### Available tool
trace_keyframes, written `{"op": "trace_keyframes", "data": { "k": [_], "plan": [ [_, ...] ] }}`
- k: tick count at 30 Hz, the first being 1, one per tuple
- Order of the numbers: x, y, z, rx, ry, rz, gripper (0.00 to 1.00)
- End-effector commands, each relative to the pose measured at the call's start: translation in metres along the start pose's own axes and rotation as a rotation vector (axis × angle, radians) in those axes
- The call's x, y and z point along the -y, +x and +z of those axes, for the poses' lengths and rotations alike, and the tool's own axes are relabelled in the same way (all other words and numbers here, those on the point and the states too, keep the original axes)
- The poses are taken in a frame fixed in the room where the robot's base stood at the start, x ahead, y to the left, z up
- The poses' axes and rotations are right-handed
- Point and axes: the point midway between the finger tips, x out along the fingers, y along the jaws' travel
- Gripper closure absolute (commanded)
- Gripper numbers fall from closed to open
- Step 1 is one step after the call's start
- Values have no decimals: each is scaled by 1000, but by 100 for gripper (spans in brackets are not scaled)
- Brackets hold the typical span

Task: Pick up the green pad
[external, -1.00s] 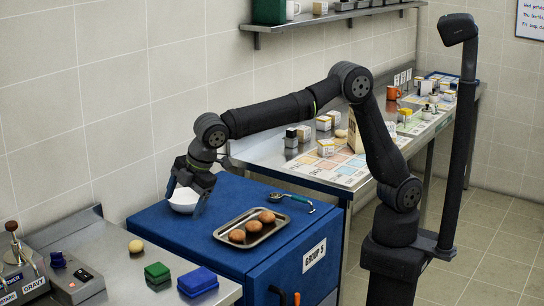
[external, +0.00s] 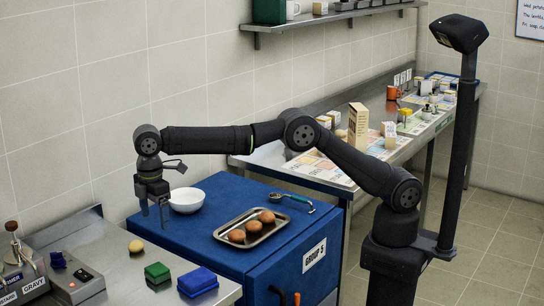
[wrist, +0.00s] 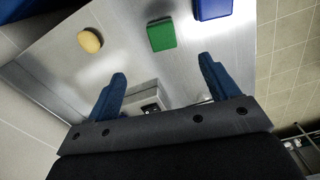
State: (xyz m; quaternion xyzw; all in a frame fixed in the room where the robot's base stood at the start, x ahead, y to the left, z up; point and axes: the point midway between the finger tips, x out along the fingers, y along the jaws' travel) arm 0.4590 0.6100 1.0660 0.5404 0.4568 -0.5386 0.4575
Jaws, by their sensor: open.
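The green pad (external: 157,272) lies flat on the steel counter at the lower left of the external view, between a yellowish potato-like item (external: 136,246) and a blue pad (external: 198,282). In the wrist view the green pad (wrist: 161,34) shows near the top middle, ahead of the fingers and apart from them. My gripper (external: 153,212) is open and empty, pointing down above the left edge of the blue cabinet top. Its two fingers show spread in the wrist view (wrist: 164,85).
A white bowl (external: 187,200) stands on the blue cabinet just right of my gripper. A metal tray (external: 250,228) with brown round items and a ladle (external: 291,200) are further right. A control box with a lever (external: 17,262) stands on the counter's left.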

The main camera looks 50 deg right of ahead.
Motion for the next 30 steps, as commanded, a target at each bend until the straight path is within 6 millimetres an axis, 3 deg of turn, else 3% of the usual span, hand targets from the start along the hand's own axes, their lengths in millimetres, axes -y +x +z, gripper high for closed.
{"op": "trace_keyframes", "data": {
  "k": [5, 15, 30],
  "plan": [
    [0, 25, 1, 6, 1, -6, 20],
    [0, 98, 1, 5, 1, -4, 20],
    [1, 144, 1, 4, 1, -4, 20]
  ]
}}
